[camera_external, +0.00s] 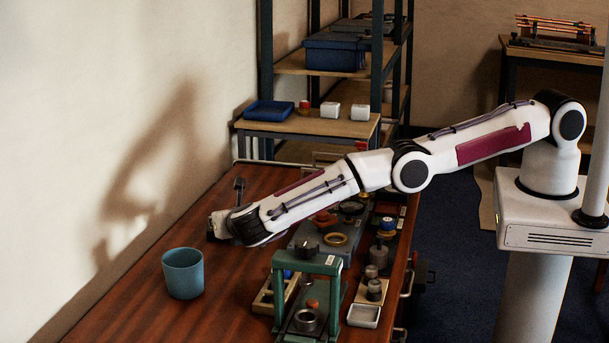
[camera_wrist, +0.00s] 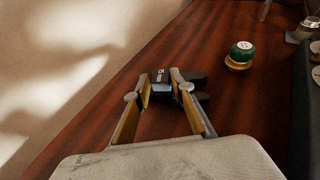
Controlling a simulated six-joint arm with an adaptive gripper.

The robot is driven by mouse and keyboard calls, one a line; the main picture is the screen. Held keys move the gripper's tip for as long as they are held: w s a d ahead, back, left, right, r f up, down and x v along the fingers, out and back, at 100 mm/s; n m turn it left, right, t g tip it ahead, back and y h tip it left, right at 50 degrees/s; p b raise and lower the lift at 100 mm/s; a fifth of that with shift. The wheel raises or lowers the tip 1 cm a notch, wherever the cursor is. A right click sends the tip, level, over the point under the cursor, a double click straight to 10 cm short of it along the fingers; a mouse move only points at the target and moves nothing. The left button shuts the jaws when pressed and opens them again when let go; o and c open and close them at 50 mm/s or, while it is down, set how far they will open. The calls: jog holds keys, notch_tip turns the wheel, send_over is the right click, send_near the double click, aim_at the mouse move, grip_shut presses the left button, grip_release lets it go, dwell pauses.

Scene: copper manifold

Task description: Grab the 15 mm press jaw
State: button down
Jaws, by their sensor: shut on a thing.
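In the wrist view, my gripper (camera_wrist: 162,92) is shut on a small dark block marked "15", the 15 mm press jaw (camera_wrist: 161,78). Its dark body shows between and beyond the two yellow-padded fingers, with a dark part sticking out past the right finger. I cannot tell whether it touches the table. In the external view, my gripper (camera_external: 216,226) is at the left end of my arm, low over the wooden table; the press jaw cannot be made out there.
A blue-green cup (camera_external: 184,273) stands on the table in front of my gripper. A green press frame (camera_external: 307,265) and several small parts stand to the right. A green-topped item (camera_wrist: 242,50) sits right of the gripper in the wrist view. The table's left side is mostly clear.

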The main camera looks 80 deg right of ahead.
jog(key=shift+r, duration=0.25)
notch_tip(320, 180, up, 10)
jog(key=shift+f, duration=0.25)
dwell(0.6)
jog(key=shift+w+d, duration=0.1)
dwell(0.4)
